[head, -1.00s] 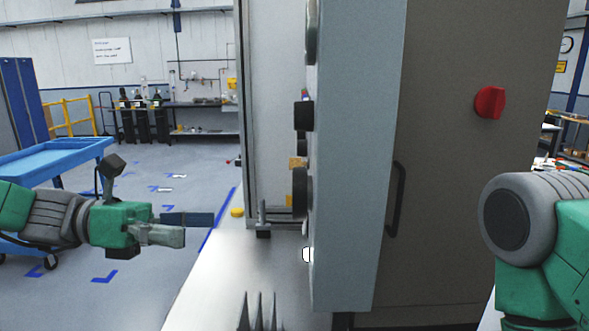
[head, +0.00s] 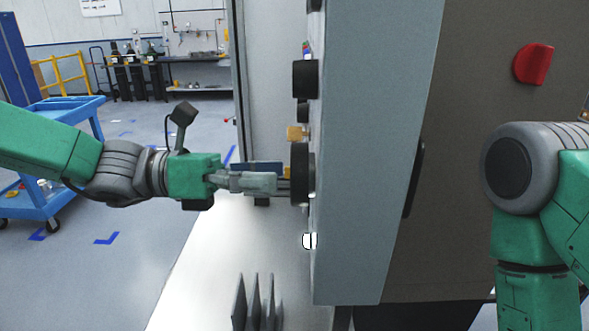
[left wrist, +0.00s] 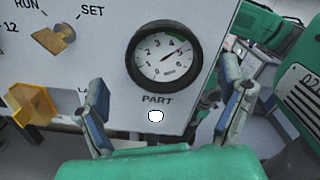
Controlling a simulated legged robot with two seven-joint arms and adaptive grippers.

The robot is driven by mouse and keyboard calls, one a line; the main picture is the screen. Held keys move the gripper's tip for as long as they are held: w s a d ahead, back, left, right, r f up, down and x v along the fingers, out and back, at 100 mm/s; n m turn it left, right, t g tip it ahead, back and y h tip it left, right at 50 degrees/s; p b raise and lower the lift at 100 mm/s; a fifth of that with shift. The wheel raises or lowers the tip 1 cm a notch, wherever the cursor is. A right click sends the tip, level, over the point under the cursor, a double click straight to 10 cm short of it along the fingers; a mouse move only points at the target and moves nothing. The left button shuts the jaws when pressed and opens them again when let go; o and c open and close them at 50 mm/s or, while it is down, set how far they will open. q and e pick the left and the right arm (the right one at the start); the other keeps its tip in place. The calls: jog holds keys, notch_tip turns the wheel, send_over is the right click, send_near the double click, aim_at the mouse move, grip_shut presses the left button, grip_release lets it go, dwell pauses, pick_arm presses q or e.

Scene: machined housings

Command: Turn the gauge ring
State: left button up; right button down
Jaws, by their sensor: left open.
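The gauge ring (left wrist: 131,68) is a thick dark rim around a white dial face (left wrist: 165,56) in the left wrist view, above the label PART. The dial's needle points to the upper right. In the head view the gauge (head: 299,172) shows edge-on, standing out from the panel. My left gripper (head: 280,178) is in front of it, its fingers pointing at the panel. In the left wrist view its two fingers (left wrist: 165,108) are spread wide, below and to either side of the gauge, with nothing between them. Contact with the ring cannot be told. My right gripper is out of view.
A brass selector knob (left wrist: 54,39) marked RUN and SET and another brass knob (left wrist: 35,103) sit left of the gauge. A white round button (left wrist: 155,116) is below it. Dark upright fins (head: 255,302) stand on the pale surface below. A red knob (head: 532,64) is on the cabinet side.

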aim_at(295, 175)
pick_arm(q)
jog(key=shift+s+d, duration=0.15)
jog(key=shift+d, duration=1.4)
jog(key=shift+a, duration=0.1)
jog(key=shift+r, duration=0.1)
jog(key=c, duration=1.2)
jog(key=shift+o, duration=0.2)
